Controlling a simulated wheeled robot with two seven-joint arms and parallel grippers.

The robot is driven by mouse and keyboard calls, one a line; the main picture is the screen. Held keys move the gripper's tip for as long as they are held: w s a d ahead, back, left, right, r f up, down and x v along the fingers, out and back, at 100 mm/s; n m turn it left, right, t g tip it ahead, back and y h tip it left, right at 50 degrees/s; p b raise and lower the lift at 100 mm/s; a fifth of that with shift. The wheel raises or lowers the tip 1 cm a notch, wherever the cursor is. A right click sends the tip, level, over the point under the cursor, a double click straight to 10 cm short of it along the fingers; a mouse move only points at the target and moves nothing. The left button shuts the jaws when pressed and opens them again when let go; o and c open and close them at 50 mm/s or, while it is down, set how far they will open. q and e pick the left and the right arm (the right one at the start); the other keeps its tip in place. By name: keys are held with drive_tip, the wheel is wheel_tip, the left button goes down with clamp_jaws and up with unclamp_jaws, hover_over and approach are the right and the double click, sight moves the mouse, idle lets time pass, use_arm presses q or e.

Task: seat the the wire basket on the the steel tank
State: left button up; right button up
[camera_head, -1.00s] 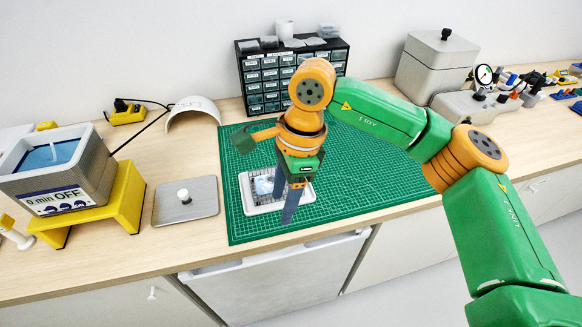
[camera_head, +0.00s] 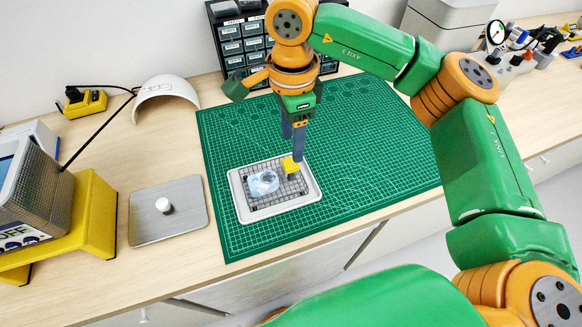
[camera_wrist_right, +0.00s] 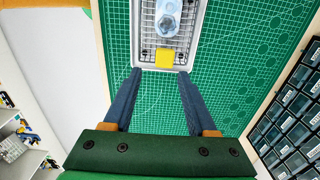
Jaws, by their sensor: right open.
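The wire basket (camera_head: 288,188) sits in a white tray on the green mat. It has a yellow tab (camera_head: 290,165) at its right end and holds a clear bluish piece (camera_head: 263,183). My right gripper (camera_head: 293,142) is open and empty, its fingers pointing down near the yellow tab. In the right wrist view the yellow tab (camera_wrist_right: 164,57) lies between and just beyond the open fingertips (camera_wrist_right: 160,73). I cannot tell whether they touch. The steel tank (camera_head: 45,190) is at the left edge on a yellow stand, partly cut off. My left gripper is not in view.
The white tray (camera_head: 238,203) lies on the green mat (camera_head: 370,150). A flat steel lid with a white knob (camera_head: 165,225) lies between tank and mat. A white curved shell (camera_head: 163,90), a drawer cabinet (camera_head: 232,45) and a grey box (camera_head: 455,20) stand behind. The mat's right part is clear.

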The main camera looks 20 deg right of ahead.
sight(291, 162)
drive_tip(key=f+b, duration=0.1)
drive_tip(key=f, duration=0.1)
drive_tip(key=f+b, duration=0.2)
drive_tip(key=w+f+b, duration=0.1)
drive_tip(key=f, duration=0.2)
drive_tip(key=shift+w+f, duration=0.1)
drive_tip(key=shift+s+r, duration=0.2)
drive_tip(key=shift+w, duration=0.1)
clamp_jaws()
wheel_tip(291, 162, up, 11)
drive_tip(key=p, duration=0.8)
